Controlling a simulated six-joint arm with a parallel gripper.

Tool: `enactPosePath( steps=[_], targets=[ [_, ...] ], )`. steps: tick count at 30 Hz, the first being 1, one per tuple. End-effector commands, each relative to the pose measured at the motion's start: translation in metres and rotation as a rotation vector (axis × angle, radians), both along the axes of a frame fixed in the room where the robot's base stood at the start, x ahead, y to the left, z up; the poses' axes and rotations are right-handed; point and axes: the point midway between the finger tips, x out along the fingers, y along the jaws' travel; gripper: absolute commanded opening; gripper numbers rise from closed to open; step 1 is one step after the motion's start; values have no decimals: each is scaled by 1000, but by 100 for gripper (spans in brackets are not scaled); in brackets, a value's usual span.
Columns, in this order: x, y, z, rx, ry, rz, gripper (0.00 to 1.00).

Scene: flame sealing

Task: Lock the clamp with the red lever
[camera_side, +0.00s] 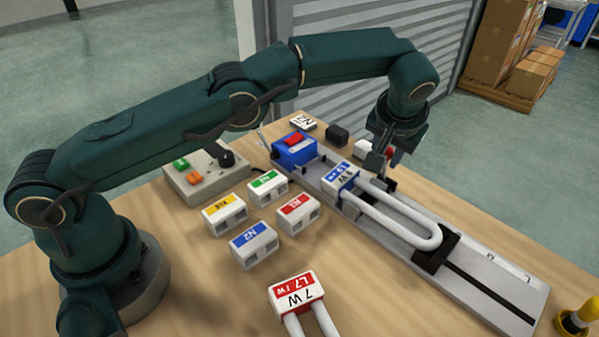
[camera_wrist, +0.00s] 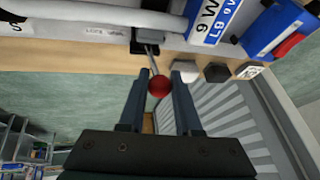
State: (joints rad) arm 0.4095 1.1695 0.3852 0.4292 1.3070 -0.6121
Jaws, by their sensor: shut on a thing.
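The red lever's ball knob (camera_wrist: 159,86) sits between the two fingers of my gripper (camera_wrist: 162,82) in the wrist view. Its thin metal rod runs to a dark clamp (camera_wrist: 146,40) at the edge of the grey rail. In the side view a bit of red knob (camera_side: 390,153) shows at my gripper (camera_side: 383,163), which is shut on it; the clamp there is mostly hidden by the fingers. A white U-shaped lamp (camera_side: 405,228) with a blue-labelled "9 W" base (camera_side: 341,176) lies along the rail beside the clamp.
The grey rail (camera_side: 490,292) carries a black end support (camera_side: 436,251) and a blue unit with a red switch (camera_side: 295,148). Several labelled white blocks, a control box (camera_side: 200,178) and a red-labelled lamp (camera_side: 297,292) stand on the wooden table. A yellow post (camera_side: 577,320) is at the right.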

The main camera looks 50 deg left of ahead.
Motion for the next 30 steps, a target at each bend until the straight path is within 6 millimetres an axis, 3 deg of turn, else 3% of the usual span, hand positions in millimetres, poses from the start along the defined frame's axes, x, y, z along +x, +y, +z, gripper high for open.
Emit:
enactPosePath(
  steps=[1,2,3,4,14,24,30],
  targets=[
    [1,1,0,2,-2,1,0],
    [1,1,0,2,-1,1,44],
    [0,1,0,2,-1,1,59],
    [0,1,0,2,0,1,62],
    [-1,0,2,1,1,1,62],
    [-18,-11,39,0,-1,0,62],
    [-21,-12,45,2,0,1,62]
  ],
)
